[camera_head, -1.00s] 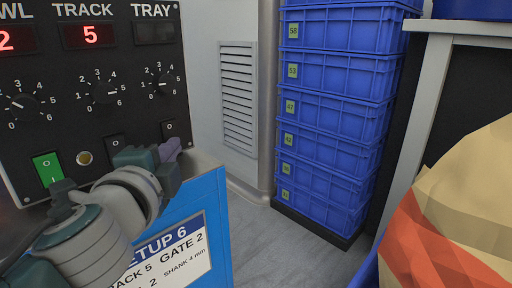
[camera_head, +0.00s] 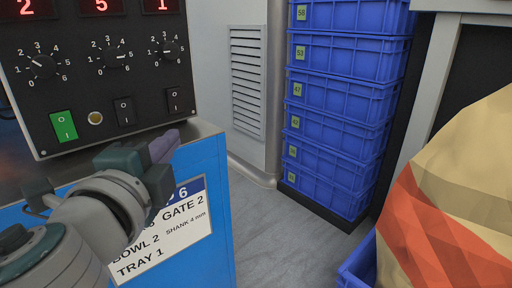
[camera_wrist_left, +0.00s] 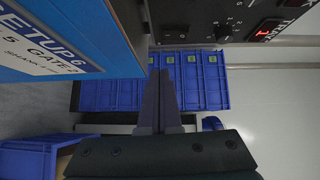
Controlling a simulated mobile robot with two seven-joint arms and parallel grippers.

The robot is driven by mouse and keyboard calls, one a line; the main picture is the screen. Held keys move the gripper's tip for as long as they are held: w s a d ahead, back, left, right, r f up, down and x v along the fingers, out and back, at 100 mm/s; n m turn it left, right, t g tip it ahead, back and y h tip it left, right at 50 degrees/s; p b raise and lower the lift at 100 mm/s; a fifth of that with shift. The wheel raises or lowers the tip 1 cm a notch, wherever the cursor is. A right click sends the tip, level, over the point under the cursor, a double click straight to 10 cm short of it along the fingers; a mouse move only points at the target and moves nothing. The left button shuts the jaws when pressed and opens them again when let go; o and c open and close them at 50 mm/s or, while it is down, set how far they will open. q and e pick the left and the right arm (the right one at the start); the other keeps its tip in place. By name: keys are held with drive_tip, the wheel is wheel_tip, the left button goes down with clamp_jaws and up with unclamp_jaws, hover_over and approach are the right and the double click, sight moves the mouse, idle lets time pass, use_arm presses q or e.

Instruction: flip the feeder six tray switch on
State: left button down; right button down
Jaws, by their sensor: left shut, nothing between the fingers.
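The tray switch (camera_head: 175,100) is the rightmost black rocker in the bottom row of the black control panel (camera_head: 75,138), below the tray knob (camera_head: 167,52). The tray display (camera_head: 160,5) is lit red and reads 1. My left gripper (camera_head: 164,146) is shut and empty, its purple fingers below the tray switch and apart from it. In the left wrist view the shut fingers (camera_wrist_left: 160,100) point toward the panel side and the blue crates, with nothing between them. My right gripper is not in view.
Another black rocker (camera_head: 124,111), a round yellowish button (camera_head: 95,118) and a lit green switch (camera_head: 64,126) sit to the left. A setup 6 card (camera_head: 180,235) is on the blue cabinet front. Stacked blue crates (camera_head: 335,97) stand to the right. Grey floor lies between.

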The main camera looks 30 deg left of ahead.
use_arm(q)
drive_tip(key=v, duration=0.3)
drive_tip(key=shift+s+d+f+b, duration=0.3)
drive_tip(key=shift+b, duration=0.05)
